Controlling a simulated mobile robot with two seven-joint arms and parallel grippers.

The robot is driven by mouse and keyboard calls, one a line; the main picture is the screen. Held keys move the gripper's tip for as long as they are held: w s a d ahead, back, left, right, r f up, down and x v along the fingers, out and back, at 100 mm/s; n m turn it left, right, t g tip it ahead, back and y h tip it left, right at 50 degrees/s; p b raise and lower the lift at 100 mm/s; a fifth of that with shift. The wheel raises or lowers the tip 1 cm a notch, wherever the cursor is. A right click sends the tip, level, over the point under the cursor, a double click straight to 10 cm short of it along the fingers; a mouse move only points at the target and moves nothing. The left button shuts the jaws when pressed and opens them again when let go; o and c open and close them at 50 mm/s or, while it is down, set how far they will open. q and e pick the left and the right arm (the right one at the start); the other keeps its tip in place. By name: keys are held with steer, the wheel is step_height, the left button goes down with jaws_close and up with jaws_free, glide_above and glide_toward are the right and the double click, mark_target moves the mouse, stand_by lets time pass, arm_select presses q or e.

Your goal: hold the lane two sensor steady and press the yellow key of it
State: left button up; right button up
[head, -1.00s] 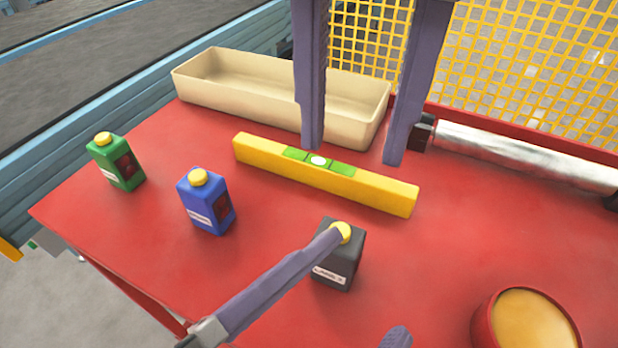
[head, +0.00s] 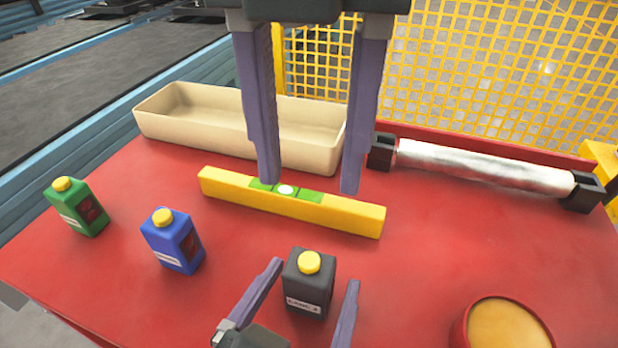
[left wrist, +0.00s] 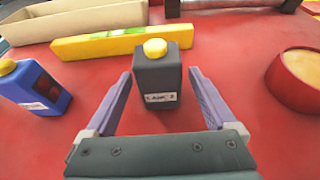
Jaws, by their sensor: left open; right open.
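The dark grey box-shaped sensor (head: 303,283) with a yellow round key (head: 309,262) on top stands upright on the red table. Its white label is blurred but seems to end in a 2; it also shows in the left wrist view (left wrist: 159,97). My left gripper (head: 313,274) is open and low, with one finger on each side of the grey sensor and gaps between; it also shows in the left wrist view (left wrist: 160,73). My right gripper (head: 309,187) is open, pointing down above the yellow level, empty, behind the grey sensor.
A blue sensor (head: 172,242) and a green sensor (head: 76,208) stand to the left. A yellow spirit level (head: 345,214) lies behind the grey one. Further back are a beige tray (head: 190,128) and a silver roller (head: 480,168). A red round tub (head: 462,328) is front right.

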arm_select(q)
steer(key=shift+w+d+f, duration=0.1)
steer(key=shift+w, duration=0.15)
jaws_close()
stand_by(0.7)
